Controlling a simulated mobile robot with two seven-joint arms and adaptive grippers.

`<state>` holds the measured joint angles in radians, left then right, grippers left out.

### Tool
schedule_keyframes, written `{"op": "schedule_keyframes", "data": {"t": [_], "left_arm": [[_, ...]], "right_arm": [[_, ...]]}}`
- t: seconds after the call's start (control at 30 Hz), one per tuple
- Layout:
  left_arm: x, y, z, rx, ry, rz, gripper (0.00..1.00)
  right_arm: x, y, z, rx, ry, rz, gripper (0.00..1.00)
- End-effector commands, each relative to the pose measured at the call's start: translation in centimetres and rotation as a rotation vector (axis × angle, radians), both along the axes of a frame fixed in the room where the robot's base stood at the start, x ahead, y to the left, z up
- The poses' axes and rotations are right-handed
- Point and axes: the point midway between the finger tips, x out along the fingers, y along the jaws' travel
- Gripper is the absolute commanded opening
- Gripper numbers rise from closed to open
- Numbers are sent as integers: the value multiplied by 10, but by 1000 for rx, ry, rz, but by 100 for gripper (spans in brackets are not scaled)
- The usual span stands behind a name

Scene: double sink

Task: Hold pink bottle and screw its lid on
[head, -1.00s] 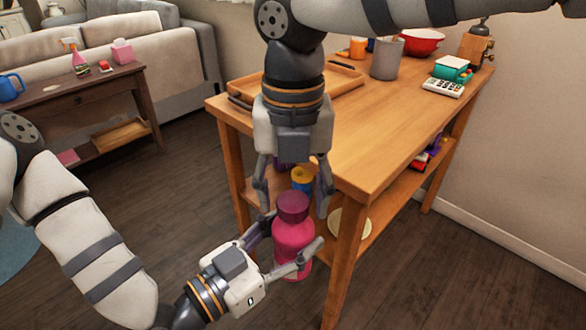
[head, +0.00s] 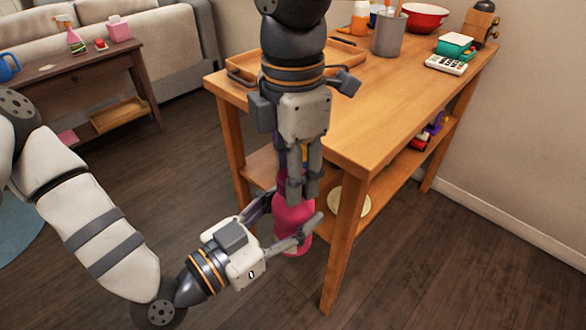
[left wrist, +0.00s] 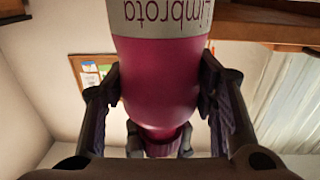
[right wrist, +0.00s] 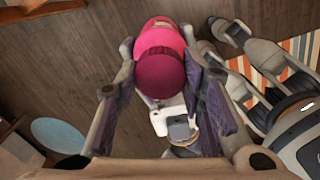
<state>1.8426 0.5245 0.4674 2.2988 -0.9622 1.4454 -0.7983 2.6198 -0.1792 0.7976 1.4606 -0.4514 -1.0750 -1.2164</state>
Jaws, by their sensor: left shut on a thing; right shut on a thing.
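The pink bottle (head: 294,213) is upright beside the wooden table's front leg. It also shows in the left wrist view (left wrist: 160,80), with a pale lettered label. My left gripper (head: 286,222) is shut on the bottle's body from the side. The darker pink lid (right wrist: 162,75) sits at the bottle's top; it also shows in the left wrist view (left wrist: 165,143). I cannot tell how tightly it is seated. My right gripper (head: 303,190) points down from above and is shut on the lid.
The wooden table (head: 370,130) stands right behind the grippers, with its corner and leg close by. Its lower shelf holds a pale round plate (head: 350,201). A dark side table (head: 80,85) stands at far left. The floor in front is clear.

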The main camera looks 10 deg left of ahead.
Motion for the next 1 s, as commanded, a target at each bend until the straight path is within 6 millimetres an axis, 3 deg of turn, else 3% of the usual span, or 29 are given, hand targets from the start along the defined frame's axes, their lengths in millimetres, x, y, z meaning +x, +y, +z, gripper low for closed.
{"op": "schedule_keyframes", "data": {"t": [0.1,0.2,0.3,0.4,0.73,0.77,0.8,0.83,1.0], "left_arm": [[0,0,0,-1,-1,1,0],[0,0,0,-1,-1,1,0],[0,0,0,-1,-1,0,0],[0,0,0,-1,-1,0,0],[0,0,0,-1,-1,0,0],[0,0,0,0,0,-1,0],[0,0,0,0,0,-1,0],[0,0,0,0,0,-1,0],[0,0,0,0,0,0,0]], "right_arm": [[1,-1,0,-3,-8,-525,2],[1,-1,-1,2,-8,-926,2],[1,-1,-1,5,-5,-1212,2],[0,0,-1,7,-4,-1371,3],[0,0,-1,6,-5,-1425,3],[0,0,-1,6,-5,-1424,40],[0,0,-2,6,-5,-1424,49],[0,0,-2,6,-5,-1424,56],[-1,0,-2,5,-4,-1422,56]]}}
